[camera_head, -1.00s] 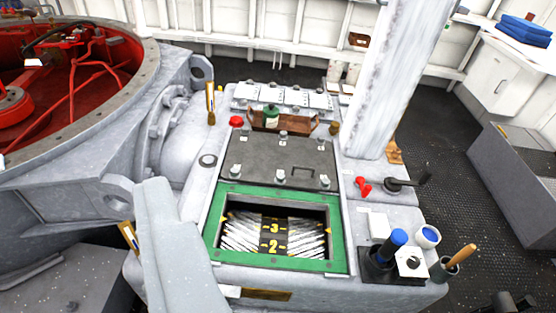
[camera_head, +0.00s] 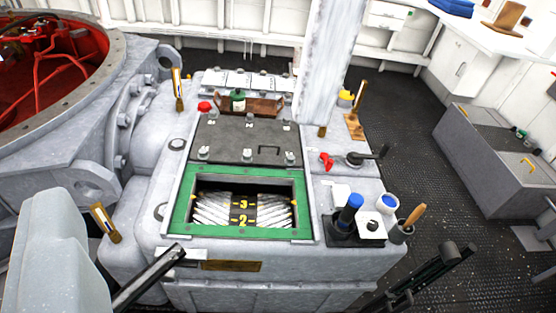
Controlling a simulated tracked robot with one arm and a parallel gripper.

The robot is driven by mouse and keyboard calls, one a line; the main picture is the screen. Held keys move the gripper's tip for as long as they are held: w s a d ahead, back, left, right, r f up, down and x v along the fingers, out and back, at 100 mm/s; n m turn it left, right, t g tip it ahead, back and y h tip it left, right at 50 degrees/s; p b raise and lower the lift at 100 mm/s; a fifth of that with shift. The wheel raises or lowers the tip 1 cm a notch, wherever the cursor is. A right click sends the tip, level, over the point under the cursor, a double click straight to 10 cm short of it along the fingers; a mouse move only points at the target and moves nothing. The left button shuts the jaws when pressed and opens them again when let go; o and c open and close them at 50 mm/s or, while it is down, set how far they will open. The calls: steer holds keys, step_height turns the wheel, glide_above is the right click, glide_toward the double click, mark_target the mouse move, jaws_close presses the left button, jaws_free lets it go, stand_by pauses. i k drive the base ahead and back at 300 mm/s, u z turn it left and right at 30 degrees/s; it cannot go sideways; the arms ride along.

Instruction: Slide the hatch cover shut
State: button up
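The hatch cover (camera_head: 235,137) is a flat dark grey plate with a small black handle (camera_head: 269,150) and bolts along its edges. It lies behind the hatch opening, which stands uncovered. A green frame (camera_head: 180,212) surrounds the opening, and inside are ribbed silvery surfaces and a black strip (camera_head: 243,212) with yellow 3 and 2. A black jointed part at the lower right, apparently my gripper (camera_head: 460,249), is well short of the cover and touches nothing that I can see. Its fingers are too unclear to tell open from shut.
A brown tray (camera_head: 268,107) with a green bottle stands behind the cover. A red-knobbed lever (camera_head: 326,161), a blue-handled tool (camera_head: 351,209) and cups stand right of the opening. A white post (camera_head: 328,65) rises behind. A black bar (camera_head: 148,279) shows at lower left.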

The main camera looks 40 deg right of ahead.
mark_target(225, 138)
steer(key=z, duration=0.45)
steer(key=i, duration=1)
steer(key=u, duration=0.45)
